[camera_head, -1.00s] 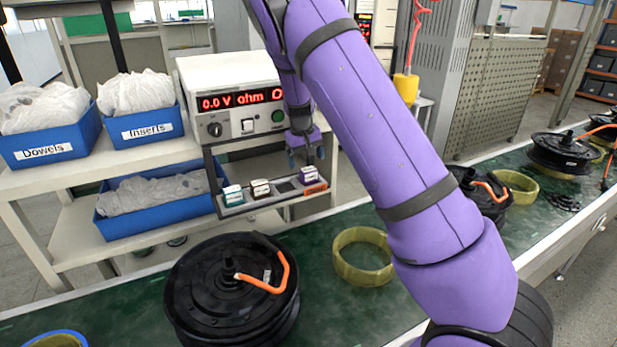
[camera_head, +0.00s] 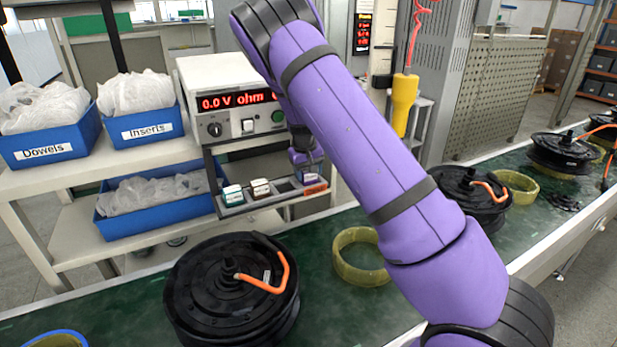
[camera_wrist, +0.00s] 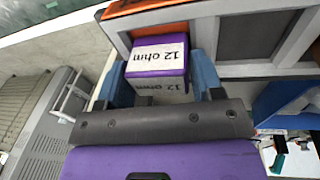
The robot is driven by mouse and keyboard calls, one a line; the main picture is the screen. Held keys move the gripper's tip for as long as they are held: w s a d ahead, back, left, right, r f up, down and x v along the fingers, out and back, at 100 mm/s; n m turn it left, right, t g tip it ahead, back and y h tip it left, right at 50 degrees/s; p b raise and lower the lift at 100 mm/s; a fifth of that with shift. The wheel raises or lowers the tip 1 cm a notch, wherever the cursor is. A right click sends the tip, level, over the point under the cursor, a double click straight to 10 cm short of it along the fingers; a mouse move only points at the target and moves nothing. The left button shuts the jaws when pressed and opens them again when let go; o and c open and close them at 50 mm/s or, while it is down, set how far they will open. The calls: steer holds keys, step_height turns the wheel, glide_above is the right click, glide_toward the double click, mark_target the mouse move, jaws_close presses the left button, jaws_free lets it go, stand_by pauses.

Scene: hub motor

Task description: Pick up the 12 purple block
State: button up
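The purple block (camera_wrist: 158,58) carries a white label reading 12 ohm and lies between the two blue fingers of my gripper (camera_wrist: 162,82) in the wrist view. The fingers stand close along both its sides. I cannot tell whether they press on it. In the head view my gripper (camera_head: 307,166) is down at the right end of the small tray (camera_head: 262,209), over the purple block (camera_head: 309,179), which is partly hidden. The block appears to be still at its place in the tray.
The meter (camera_head: 232,100) stands close above the tray. A black hub motor (camera_head: 232,290) and a yellow ring (camera_head: 362,257) lie on the green conveyor below.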

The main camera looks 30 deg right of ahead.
steer(key=c, duration=0.5)
steer(key=shift+o, duration=0.2)
